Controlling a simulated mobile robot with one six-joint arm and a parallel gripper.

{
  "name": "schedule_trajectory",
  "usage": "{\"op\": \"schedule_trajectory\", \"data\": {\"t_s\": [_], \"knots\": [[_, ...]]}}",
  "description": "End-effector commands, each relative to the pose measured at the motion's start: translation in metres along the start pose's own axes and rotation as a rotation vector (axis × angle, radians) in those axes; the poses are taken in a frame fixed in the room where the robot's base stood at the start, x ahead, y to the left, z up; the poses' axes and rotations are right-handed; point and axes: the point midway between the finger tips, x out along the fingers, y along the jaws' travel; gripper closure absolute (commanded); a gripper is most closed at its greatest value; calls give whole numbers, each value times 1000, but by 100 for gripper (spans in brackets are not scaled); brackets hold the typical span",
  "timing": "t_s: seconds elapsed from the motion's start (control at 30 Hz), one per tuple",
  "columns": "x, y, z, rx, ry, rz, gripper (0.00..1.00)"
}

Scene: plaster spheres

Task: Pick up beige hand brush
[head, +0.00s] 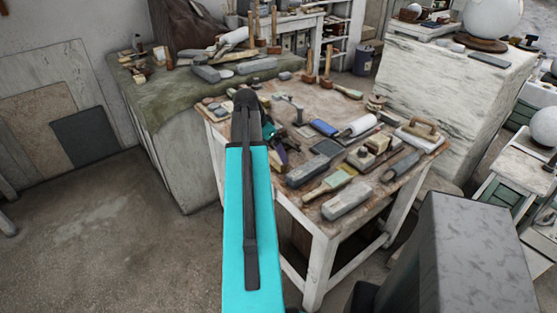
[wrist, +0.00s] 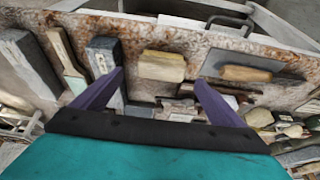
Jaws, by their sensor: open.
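A beige block-shaped hand brush (wrist: 163,66) lies on the worktable in the wrist view, just beyond the space between my fingertips. In the head view my gripper (head: 278,146) is mostly hidden behind my turquoise arm, over the left part of the table. I cannot tell its exact height above the table.
The worktable (head: 222,128) is crowded. Grey blocks (wrist: 105,58) and a green-and-beige brush (wrist: 65,62) lie left of the hand brush in the wrist view; a wooden-handled float (wrist: 245,73) lies right. A marble plinth (head: 455,90) stands behind the table. Floor at left is clear.

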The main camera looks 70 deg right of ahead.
Motion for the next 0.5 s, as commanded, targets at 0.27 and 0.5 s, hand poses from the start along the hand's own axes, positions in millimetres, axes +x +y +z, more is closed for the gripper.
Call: {"op": "schedule_trajectory", "data": {"t_s": [0.27,0.5], "knots": [[12,0,0,1,0,0,8],[12,0,0,1,0,0,8]]}}
